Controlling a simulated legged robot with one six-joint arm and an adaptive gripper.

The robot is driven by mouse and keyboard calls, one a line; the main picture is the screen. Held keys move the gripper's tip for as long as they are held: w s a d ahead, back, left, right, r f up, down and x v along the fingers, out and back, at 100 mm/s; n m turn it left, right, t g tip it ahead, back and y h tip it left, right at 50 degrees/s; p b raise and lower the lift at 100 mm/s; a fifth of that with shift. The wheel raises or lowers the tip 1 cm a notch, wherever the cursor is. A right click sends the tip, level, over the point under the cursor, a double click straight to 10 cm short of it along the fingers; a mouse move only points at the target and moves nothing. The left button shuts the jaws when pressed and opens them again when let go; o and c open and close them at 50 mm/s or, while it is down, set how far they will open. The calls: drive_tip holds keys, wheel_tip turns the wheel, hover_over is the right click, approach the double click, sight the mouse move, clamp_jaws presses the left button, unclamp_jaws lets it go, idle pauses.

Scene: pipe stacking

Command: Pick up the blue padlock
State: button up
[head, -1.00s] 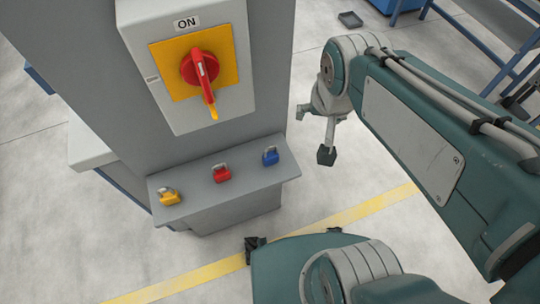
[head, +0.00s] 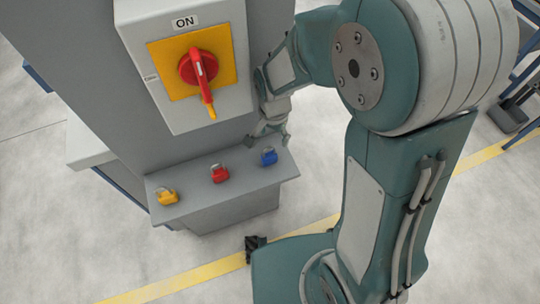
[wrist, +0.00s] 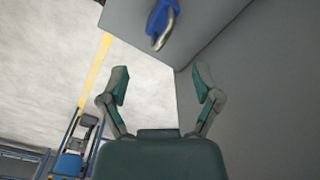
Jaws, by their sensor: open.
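The blue padlock (head: 269,156) stands at the right end of a grey shelf (head: 242,175), its shackle up. In the wrist view the blue padlock (wrist: 161,22) is at the top, its metal shackle pointing toward my gripper. My gripper (head: 267,140) is just above and behind the blue padlock in the head view, apart from it. In the wrist view my gripper (wrist: 162,88) has its two fingers spread wide with nothing between them.
A red padlock (head: 219,173) and a yellow padlock (head: 167,197) stand on the same shelf to the left. A switch box (head: 187,110) marked ON, with a red handle (head: 199,72), hangs above the shelf on a grey cabinet (head: 75,50). Open floor lies in front.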

sight(273, 152)
drive_tip(key=f, duration=0.2)
drive_tip(key=shift+a+f, duration=0.35)
drive_tip(key=shift+f, duration=0.05)
drive_tip(key=f, duration=0.3)
drive_tip(key=shift+s+d+f, duration=0.2)
drive_tip(key=shift+d+f, duration=0.1)
drive_tip(key=shift+d, duration=0.1)
drive_tip(key=shift+f, duration=0.6)
drive_tip(key=shift+a, duration=0.1)
clamp_jaws()
